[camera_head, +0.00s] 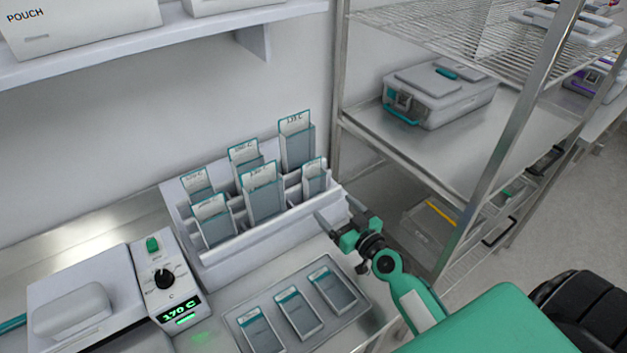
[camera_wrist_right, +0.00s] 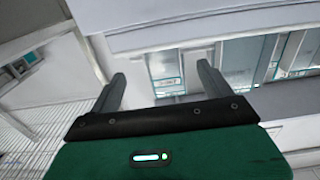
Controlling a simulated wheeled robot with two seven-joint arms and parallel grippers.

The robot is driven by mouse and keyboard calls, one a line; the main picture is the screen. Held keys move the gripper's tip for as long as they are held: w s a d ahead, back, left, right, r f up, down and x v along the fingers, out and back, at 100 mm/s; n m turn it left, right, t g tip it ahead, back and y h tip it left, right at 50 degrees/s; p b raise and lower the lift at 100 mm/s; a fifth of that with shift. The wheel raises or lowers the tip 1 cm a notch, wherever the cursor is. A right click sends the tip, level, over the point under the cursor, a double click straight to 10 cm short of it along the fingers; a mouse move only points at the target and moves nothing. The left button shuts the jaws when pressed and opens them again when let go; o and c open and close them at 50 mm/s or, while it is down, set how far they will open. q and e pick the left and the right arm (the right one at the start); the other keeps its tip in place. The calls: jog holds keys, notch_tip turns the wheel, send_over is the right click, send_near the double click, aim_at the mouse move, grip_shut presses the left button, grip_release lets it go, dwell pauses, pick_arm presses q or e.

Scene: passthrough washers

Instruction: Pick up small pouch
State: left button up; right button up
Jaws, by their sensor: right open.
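Several pouches with pale labelled tops and grey-blue fronts stand in a white tiered rack on the counter. The smallest-looking pouch (camera_head: 314,178) is at the rack's right end in the front row. A tall pouch (camera_head: 297,140) stands behind it, and a wider pouch (camera_head: 262,192) is to its left. The white rack (camera_head: 245,243) holds them upright. My right gripper (camera_head: 334,219) is open and empty at the rack's right front corner, apart from the pouches. In the right wrist view its two fingers (camera_wrist_right: 160,88) are spread, with pouches beyond them. My left gripper is not in view.
A metal tray (camera_head: 272,307) with three flat pouches lies in front of the rack. A sealer (camera_head: 170,290) reading 170 C stands to the left. A wire shelving unit (camera_head: 490,165) with a grey case (camera_head: 440,92) is close on the right.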

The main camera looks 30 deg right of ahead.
aim_at(318, 188)
jog(key=w, duration=0.3)
jog(key=shift+w+a+p, duration=0.1)
jog(key=shift+a+p, duration=0.1)
jog(key=shift+p, duration=0.15)
jog(key=shift+w+r, duration=0.2)
jog(key=shift+r, duration=0.05)
jog(key=w+p, duration=0.1)
jog(key=w, duration=0.1)
jog(key=w+a+p, duration=0.1)
jog(key=w, duration=0.1)
jog(key=shift+r+p, duration=0.3)
jog(key=shift+r, duration=0.05)
jog(key=shift+w, duration=0.35)
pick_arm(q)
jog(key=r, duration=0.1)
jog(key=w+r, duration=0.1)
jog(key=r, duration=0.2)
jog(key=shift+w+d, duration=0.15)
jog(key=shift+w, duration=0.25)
pick_arm(e)
jog(key=shift+f, duration=0.1)
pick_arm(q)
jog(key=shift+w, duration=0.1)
pick_arm(e)
jog(key=c, duration=1)
jog(key=shift+c, duration=0.2)
